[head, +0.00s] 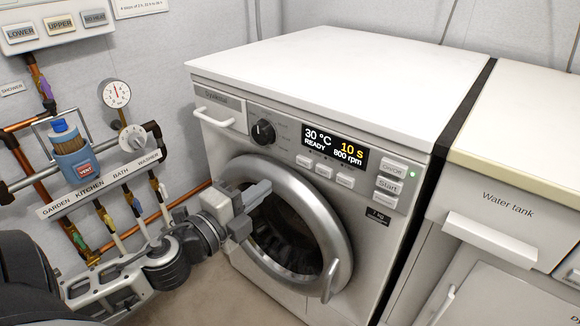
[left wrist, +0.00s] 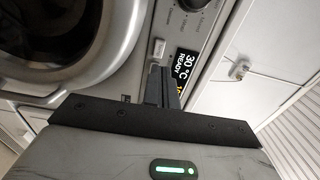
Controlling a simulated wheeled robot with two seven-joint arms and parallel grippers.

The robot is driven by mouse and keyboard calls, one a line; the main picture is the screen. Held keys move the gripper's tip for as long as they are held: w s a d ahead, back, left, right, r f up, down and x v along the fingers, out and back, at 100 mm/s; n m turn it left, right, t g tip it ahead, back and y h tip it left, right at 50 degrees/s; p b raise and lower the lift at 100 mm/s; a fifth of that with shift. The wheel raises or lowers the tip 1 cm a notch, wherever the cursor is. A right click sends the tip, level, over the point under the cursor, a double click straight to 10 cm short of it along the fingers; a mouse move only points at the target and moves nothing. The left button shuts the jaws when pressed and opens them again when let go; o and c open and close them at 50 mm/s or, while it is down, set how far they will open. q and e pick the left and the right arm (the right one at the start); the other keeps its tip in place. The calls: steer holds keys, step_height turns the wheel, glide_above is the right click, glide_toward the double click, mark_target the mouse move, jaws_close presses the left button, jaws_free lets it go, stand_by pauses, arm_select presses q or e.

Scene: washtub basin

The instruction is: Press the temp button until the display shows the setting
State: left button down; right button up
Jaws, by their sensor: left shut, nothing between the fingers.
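The washing machine's display (head: 335,147) is lit and reads 30 °C, READY, 10 s and 800 rpm. Part of the display (left wrist: 186,70) shows in the left wrist view with 30 °C and READY. A row of light push buttons (head: 324,171) sits under the display; their labels are too small to read, so I cannot tell which is temp. My left gripper (head: 262,189) is shut and empty, in front of the door ring, left of and below the buttons. In the left wrist view its fingers (left wrist: 161,78) point toward the panel near a pale button (left wrist: 158,48). My right gripper is not in view.
The round door (head: 335,230) has a thick silver ring. A black knob (head: 263,132) is left of the display; On/Off and Start buttons (head: 388,186) are right. Pipes and a gauge (head: 116,93) are at left. A water tank cabinet (head: 510,205) stands at right.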

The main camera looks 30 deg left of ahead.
mark_target(300, 161)
arm_select(q)
steer(key=w, duration=0.9)
steer(key=shift+d, duration=0.3)
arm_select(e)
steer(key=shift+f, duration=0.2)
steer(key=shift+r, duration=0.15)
